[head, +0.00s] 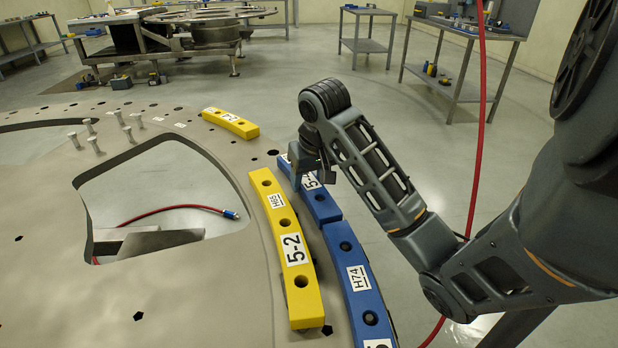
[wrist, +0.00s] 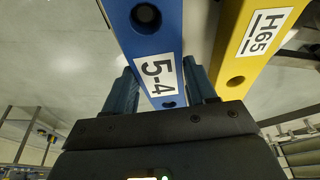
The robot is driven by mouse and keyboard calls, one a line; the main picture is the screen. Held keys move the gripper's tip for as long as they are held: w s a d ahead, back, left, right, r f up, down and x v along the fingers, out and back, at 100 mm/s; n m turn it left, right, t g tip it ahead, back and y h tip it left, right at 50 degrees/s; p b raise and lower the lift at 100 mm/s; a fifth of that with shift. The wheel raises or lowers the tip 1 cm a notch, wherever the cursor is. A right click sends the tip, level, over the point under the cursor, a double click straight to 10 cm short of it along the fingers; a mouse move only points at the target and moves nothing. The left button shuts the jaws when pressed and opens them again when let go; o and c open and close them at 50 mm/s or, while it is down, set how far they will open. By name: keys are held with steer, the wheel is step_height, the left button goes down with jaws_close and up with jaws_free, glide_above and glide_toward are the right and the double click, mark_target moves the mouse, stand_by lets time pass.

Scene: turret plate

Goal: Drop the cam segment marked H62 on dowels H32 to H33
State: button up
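A blue cam segment marked 5-4 (wrist: 165,55) fills the middle of the wrist view. My gripper (wrist: 163,85) has one finger on each side of it, close to its sides; whether they press on it is not clear. In the head view this blue segment (head: 321,203) lies along the plate's outer edge, partly hidden by my gripper (head: 309,175). No H62 mark is readable. The dowels H32 and H33 cannot be made out.
A blue segment marked H74 (head: 346,245) adjoins the near end. A yellow segment marked H65 and 5-2 (head: 274,205) lies just inboard. Another yellow segment (head: 231,122) is farther back on the turret plate (head: 190,285). Upright pins (head: 129,133) stand left; a red hose (head: 479,130) hangs behind my arm.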

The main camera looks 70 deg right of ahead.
steer(key=o, duration=0.5)
steer(key=p+v, duration=0.6)
steer(key=v, duration=0.2)
steer(key=shift+p, duration=0.3)
steer(key=shift+f, duration=0.1)
stand_by(0.4)
